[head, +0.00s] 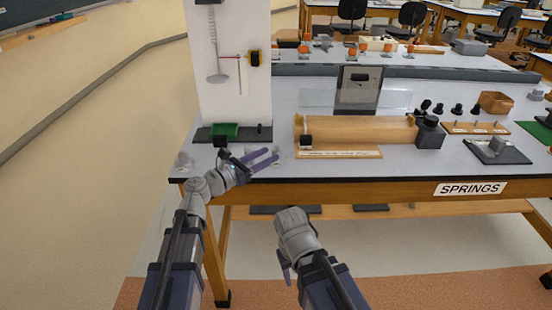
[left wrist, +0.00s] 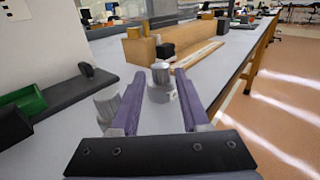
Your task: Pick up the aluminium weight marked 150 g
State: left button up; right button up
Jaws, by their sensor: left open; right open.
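My left gripper (head: 274,157) is open above the near edge of the springs table, its purple fingers pointing right. In the left wrist view, a small silver cylindrical weight (left wrist: 160,90) with a narrower top stands upright between the open fingers (left wrist: 158,100), toward their tips. A second silver weight (left wrist: 106,100) stands just outside the left finger, partly hidden by it. No mass marking is readable on either. Another greyish metal piece (head: 183,160) sits at the table's left corner. My right gripper (head: 285,265) is open, empty and low in front of the table.
A black stand base (head: 203,134) with a green tray (head: 224,130) lies behind my left gripper. A wooden trough (head: 360,128) with a black block (head: 305,139) and a flat wooden strip (head: 339,154) lie to the right. The table's front edge is close.

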aim_at(273, 153)
pick_arm(q)
jog(key=x, duration=0.4)
jog(key=shift+w+d, duration=0.1)
grip_shut()
dwell(0.3)
